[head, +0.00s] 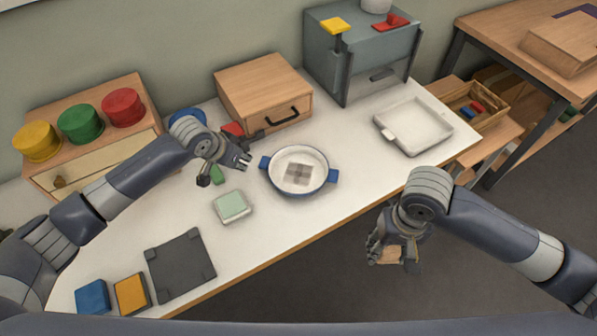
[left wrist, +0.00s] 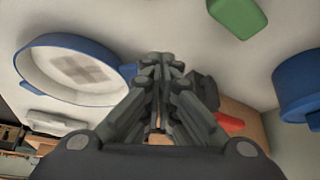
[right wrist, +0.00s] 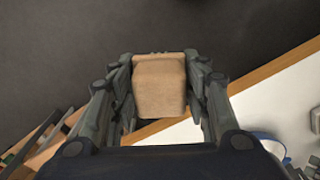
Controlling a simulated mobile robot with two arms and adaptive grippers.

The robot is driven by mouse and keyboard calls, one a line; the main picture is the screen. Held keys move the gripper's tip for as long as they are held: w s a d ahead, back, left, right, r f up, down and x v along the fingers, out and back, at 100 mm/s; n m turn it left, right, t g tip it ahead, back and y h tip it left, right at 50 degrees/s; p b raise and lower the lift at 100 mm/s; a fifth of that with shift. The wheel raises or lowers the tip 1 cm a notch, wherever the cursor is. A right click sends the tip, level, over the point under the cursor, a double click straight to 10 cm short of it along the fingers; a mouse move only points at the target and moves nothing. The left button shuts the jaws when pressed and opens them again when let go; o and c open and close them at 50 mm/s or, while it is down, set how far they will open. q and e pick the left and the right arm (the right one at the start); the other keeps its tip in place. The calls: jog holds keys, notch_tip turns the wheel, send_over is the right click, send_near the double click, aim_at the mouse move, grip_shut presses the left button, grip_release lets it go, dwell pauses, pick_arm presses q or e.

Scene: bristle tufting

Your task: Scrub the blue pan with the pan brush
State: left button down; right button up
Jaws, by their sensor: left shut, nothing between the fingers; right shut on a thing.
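The blue pan (head: 319,167) stands on the white table with a blue handle on each side and a grey-brown checkered patch on its pale inside. It also shows in the left wrist view (left wrist: 40,82). My left gripper (head: 243,161) is shut and empty, just left of the pan and above the table. My right gripper (head: 386,252) is shut on a tan wooden block (right wrist: 160,88), held off the table's front edge, over the floor. The block may be the pan brush; I see no bristles on it.
A pale green sponge (head: 230,204) and a small green block (head: 217,175) lie left of the pan. A wooden drawer box (head: 262,90) and a grey cabinet (head: 358,62) stand behind. A white tray (head: 428,134) is at right, a dark mat (head: 180,265) at front left.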

aim_at(250, 172)
pick_arm(q)
jog(key=shift+f+b, duration=0.65)
jog(key=shift+f, duration=1.3)
pick_arm(e)
jog(key=shift+f, duration=0.7)
pick_arm(q)
jog(key=shift+r, duration=0.1)
pick_arm(e)
jog(key=shift+r, duration=0.15)
